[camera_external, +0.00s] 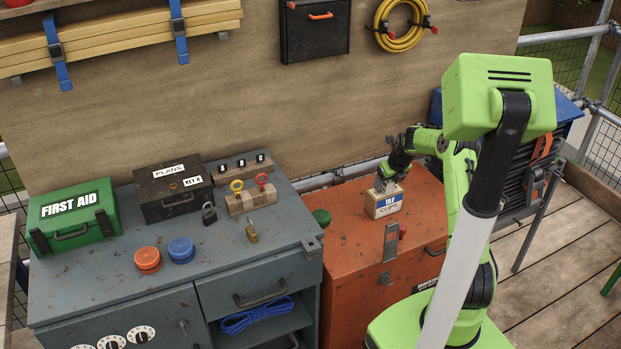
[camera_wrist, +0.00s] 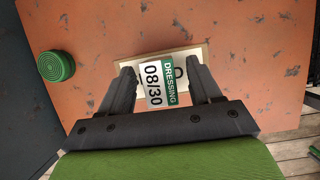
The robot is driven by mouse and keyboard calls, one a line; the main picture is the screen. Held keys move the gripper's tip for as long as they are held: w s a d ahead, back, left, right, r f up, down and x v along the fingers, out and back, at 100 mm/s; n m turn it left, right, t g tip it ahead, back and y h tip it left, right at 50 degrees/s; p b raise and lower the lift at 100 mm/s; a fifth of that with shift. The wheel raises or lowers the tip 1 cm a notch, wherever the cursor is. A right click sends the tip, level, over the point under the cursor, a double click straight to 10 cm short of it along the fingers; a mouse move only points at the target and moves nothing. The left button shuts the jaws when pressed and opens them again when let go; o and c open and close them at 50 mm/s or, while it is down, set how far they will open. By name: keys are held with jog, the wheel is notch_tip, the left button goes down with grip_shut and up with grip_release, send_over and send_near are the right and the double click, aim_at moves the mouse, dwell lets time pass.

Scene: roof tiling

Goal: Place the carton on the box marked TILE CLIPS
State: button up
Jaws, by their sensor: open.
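The box marked TILE CLIPS (camera_external: 384,203) stands on the orange chest; its pale top edge also shows in the wrist view (camera_wrist: 148,57). The carton is a small white block with a green DRESSING band and 08/30 on its face (camera_wrist: 158,84). It appears to rest on top of that box; contact is hard to confirm. My gripper (camera_external: 389,179) is over the box, pointing down. In the wrist view its open fingers (camera_wrist: 160,66) stand on either side of the carton, with narrow gaps. The carton is small and mostly hidden in the external view.
The orange chest (camera_external: 345,240) has a green round lid (camera_external: 321,216) left of the box. The grey cabinet (camera_external: 110,265) at left holds a first aid case (camera_external: 73,217), a PLANS box (camera_external: 173,188), padlocks and round lids. A plywood wall (camera_external: 250,110) stands behind.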

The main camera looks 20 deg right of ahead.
jog(key=p+v, duration=0.3)
jog(key=v, duration=0.9)
jog(key=s+a+r+n+h, duration=0.1)
jog(key=s+a+r+n, duration=1.05)
jog(key=n, duration=0.45)
jog(key=s+a+r+n, duration=0.1)
jog(key=s+a+n, duration=0.1)
jog(key=s+n, duration=0.8)
jog(key=s+a+r+n+t+y, duration=0.1)
jog(key=s+a+r+n, duration=0.1)
jog(key=s+n, duration=0.8)
jog(key=shift+s+a+r, duration=0.2)
jog(key=shift+s+a, duration=0.05)
jog(key=shift+s, duration=0.7)
